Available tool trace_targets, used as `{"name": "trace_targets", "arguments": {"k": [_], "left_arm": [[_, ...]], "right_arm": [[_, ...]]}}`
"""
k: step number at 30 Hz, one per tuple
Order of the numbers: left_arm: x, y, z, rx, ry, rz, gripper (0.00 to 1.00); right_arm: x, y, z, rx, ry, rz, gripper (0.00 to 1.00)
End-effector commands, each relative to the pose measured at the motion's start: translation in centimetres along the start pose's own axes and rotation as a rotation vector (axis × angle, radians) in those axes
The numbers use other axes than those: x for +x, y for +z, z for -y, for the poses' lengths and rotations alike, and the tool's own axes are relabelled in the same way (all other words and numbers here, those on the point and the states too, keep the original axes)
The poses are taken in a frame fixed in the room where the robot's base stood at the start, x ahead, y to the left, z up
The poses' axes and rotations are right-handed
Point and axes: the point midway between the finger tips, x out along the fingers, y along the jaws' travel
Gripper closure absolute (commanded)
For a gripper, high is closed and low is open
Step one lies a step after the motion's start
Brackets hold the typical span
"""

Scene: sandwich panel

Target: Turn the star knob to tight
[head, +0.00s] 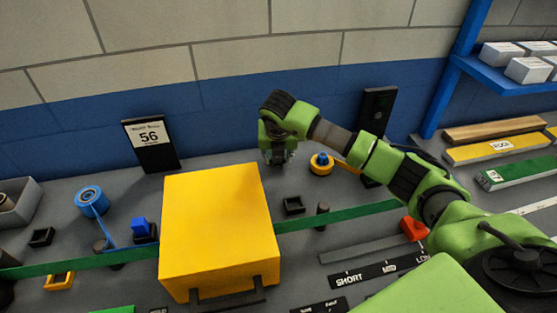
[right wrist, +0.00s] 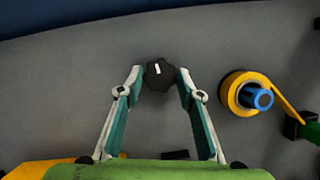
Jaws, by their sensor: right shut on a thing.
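The star knob (right wrist: 159,79) is dark, with a short white mark on its face, seen nearly upright in the right wrist view. My right gripper (right wrist: 161,73) has its two fingertips on either side of the knob and is shut on it. In the head view my right gripper (head: 278,157) points down at the grey panel behind the yellow box, and it hides the knob there. No tight marking can be made out beside the knob. My left gripper is not in view.
A large yellow box (head: 218,225) stands just in front and left of the gripper. A yellow tape roll with a blue hub (head: 321,163) sits close to its right. A card reading 56 (head: 150,140) stands at the back left. A blue shelf (head: 500,75) rises at right.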

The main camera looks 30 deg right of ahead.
Motion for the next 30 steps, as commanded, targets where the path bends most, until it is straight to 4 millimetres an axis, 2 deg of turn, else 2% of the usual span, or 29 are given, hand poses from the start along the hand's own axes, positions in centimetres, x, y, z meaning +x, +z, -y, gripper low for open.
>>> {"name": "trace_targets", "arguments": {"k": [12, 28, 29, 30], "left_arm": [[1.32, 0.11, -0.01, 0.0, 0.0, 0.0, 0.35], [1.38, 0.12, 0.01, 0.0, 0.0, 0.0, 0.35], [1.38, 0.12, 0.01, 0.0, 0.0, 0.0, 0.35], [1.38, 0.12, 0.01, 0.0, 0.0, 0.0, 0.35]], "right_arm": [[0.07, 0.03, -0.17, 0.165, -0.068, 0.0, 0.88], [0.02, 0.03, -0.15, 0.185, -0.076, -0.001, 0.88], [0.02, 0.03, -0.15, 0.185, -0.076, -0.001, 0.61], [0.02, 0.03, -0.15, 0.185, -0.076, -0.001, 0.51]]}}
